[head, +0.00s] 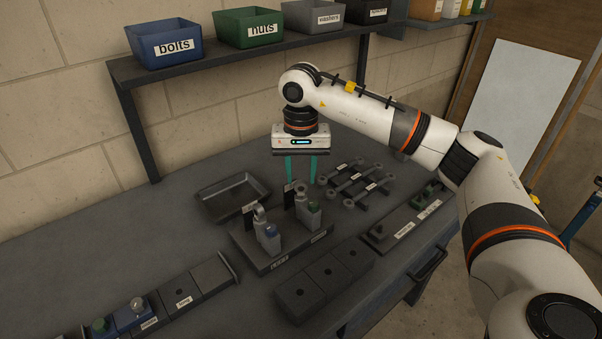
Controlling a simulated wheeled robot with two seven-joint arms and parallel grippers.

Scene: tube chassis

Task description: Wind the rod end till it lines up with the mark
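A dark fixture (262,262) with a LEFT label on its front stands mid-bench. The alignment marks are too small to read. My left gripper is out of view.
An empty dark tray (233,197) lies behind the fixture. Linked rods (357,181) and a long labelled plate (404,230) lie to the right. A dark block with holes (325,277) is in front. Bins labelled bolts (165,46) and nuts (250,29) stand on the shelf.

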